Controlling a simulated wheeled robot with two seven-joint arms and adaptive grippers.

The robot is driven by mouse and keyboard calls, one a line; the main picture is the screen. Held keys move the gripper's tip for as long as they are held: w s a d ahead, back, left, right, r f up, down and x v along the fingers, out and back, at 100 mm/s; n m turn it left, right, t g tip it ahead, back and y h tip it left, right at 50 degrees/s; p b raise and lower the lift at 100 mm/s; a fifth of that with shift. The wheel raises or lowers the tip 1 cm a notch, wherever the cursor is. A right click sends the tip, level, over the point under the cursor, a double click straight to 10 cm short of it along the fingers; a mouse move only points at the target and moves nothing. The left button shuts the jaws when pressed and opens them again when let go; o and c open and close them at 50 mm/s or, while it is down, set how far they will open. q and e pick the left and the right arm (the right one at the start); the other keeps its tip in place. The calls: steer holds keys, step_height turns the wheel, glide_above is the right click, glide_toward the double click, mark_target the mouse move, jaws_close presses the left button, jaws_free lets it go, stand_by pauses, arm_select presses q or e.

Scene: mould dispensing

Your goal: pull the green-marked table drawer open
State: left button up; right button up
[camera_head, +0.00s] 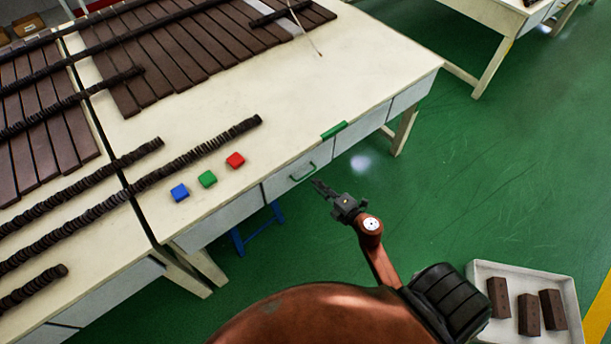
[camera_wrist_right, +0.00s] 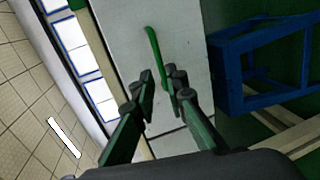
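The white table (camera_head: 375,75) has drawers along its front. A green strip (camera_head: 334,130) lies on the table edge near that drawer's right end. My right gripper (camera_head: 318,187) is just in front of the handle, pointing at the drawer front. In the right wrist view the fingers (camera_wrist_right: 161,80) stand apart, and the green handle (camera_wrist_right: 153,50) extends beyond them with its lower end between the tips. Contact cannot be told. My left gripper is not in view.
A blue stool (camera_head: 240,242) stands under the table. A white tray (camera_head: 483,270) with brown blocks is at lower right. Floor in front is clear.

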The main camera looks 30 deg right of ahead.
mark_target(307, 175)
steer(key=b+x, duration=0.1)
steer(key=x, duration=0.6)
steer(key=shift+w+a+f, duration=0.1)
steer(key=shift+w, duration=0.1)
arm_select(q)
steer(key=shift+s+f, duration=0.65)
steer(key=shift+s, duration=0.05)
arm_select(e)
steer(key=shift+c, duration=0.6)
jaws_close()
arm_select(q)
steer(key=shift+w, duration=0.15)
arm_select(e)
steer(key=shift+s, duration=0.1)
